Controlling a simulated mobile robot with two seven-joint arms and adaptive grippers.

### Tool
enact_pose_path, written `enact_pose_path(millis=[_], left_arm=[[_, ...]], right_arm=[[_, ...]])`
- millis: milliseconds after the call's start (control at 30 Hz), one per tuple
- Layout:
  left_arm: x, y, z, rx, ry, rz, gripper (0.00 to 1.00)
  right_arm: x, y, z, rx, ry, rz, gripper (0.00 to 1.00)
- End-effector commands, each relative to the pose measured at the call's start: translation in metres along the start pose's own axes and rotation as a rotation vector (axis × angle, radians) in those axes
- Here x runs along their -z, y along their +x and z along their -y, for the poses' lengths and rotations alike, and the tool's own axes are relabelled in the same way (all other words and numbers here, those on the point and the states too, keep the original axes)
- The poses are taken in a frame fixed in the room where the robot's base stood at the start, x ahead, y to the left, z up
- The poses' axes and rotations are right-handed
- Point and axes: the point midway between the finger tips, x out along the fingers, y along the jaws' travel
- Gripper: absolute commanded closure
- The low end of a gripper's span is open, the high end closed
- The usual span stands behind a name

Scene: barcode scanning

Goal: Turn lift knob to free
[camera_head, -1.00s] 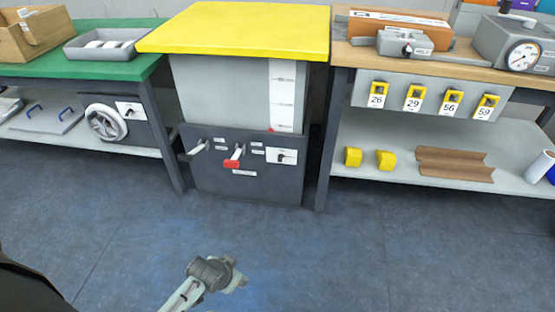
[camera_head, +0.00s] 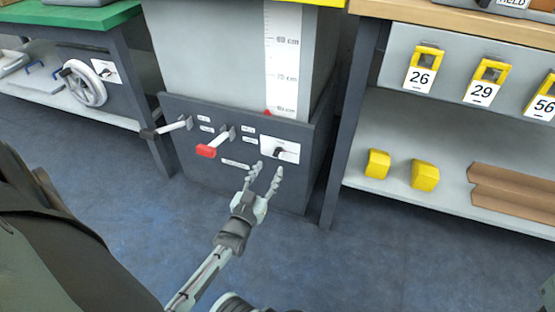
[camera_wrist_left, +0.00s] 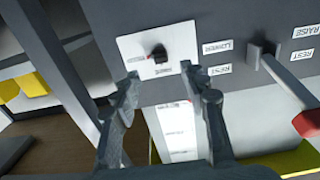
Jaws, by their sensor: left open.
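The lift knob (camera_head: 279,152) is a small black knob on a white plate at the right end of the dark panel of the lift (camera_head: 205,165). In the left wrist view, which is upside down, the knob (camera_wrist_left: 159,53) sits on its white plate just beyond the fingertips. My left gripper (camera_head: 266,172) is open and empty, in front of and slightly below the knob, apparently not touching it. Its open fingers also show in the left wrist view (camera_wrist_left: 159,75), one to each side of the knob. The plate's small markings are too small to read. My right gripper is not seen.
A red-tipped lever (camera_head: 207,151) and a black-tipped lever (camera_head: 152,133) stick out left of the knob. RAISE, LOWER and REST labels mark the panel. A shelf with yellow blocks (camera_head: 425,175) stands to the right. The floor (camera_head: 370,260) is clear.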

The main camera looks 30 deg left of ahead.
Motion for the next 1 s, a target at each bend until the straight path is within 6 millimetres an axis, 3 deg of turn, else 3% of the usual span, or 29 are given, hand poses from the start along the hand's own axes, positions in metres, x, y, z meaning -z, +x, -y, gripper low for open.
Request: enact_pose_path(millis=[100,300,700,1000], left_arm=[[-0.001,0.022,0.0,-0.001,0.001,-0.002,0.56],[-0.001,0.048,-0.001,-0.002,0.0,0.001,0.56],[0.0,0.057,-0.001,-0.002,0.0,0.002,0.56],[0.0,0.057,-0.001,-0.002,0.0,0.003,0.93]], right_arm=[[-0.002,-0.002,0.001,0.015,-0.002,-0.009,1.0],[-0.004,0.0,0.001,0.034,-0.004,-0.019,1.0],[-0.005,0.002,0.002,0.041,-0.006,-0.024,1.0],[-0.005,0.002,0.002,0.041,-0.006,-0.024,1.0]])
